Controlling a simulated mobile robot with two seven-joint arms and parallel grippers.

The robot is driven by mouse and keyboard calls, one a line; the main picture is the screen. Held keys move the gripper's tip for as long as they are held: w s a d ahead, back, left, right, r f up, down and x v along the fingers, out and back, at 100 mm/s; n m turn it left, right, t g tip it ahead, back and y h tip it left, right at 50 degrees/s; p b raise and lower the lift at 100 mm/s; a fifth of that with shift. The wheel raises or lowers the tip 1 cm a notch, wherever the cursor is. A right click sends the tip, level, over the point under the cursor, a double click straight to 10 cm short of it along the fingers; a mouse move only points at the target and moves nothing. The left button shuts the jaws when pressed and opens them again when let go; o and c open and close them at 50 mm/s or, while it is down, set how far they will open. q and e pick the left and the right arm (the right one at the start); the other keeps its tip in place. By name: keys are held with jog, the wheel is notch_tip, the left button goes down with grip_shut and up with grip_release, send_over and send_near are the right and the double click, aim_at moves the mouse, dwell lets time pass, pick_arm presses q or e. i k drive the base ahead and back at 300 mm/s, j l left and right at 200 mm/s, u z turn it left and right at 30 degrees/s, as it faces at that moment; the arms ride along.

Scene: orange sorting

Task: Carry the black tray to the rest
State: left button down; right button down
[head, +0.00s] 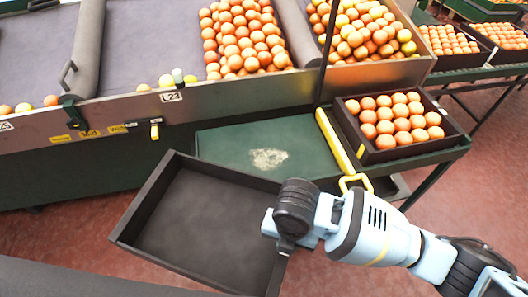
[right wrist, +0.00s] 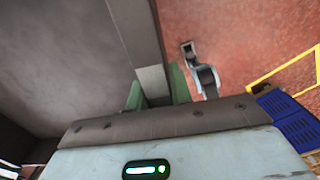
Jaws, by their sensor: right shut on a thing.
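The empty black tray (head: 195,212) is in the lower middle of the head view, in front of the sorting bench and tilted in the picture. My right gripper (head: 284,246) comes in from the right and is shut on the tray's right wall. In the right wrist view the gripper's green fingers (right wrist: 158,92) straddle the tray wall (right wrist: 136,38). The green rest (head: 225,146), with a pale worn patch, lies just beyond the tray's far edge and looks bare. Whether the tray touches it I cannot tell. My left gripper is not in view.
A yellow strip (head: 333,140) separates the rest from a black crate full of oranges (head: 375,157) on its right. The sorting bench (head: 230,100) with heaped oranges stands behind. Red floor (head: 75,240) is open at left and right.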

aim_at(266, 151)
jog(key=i, duration=1)
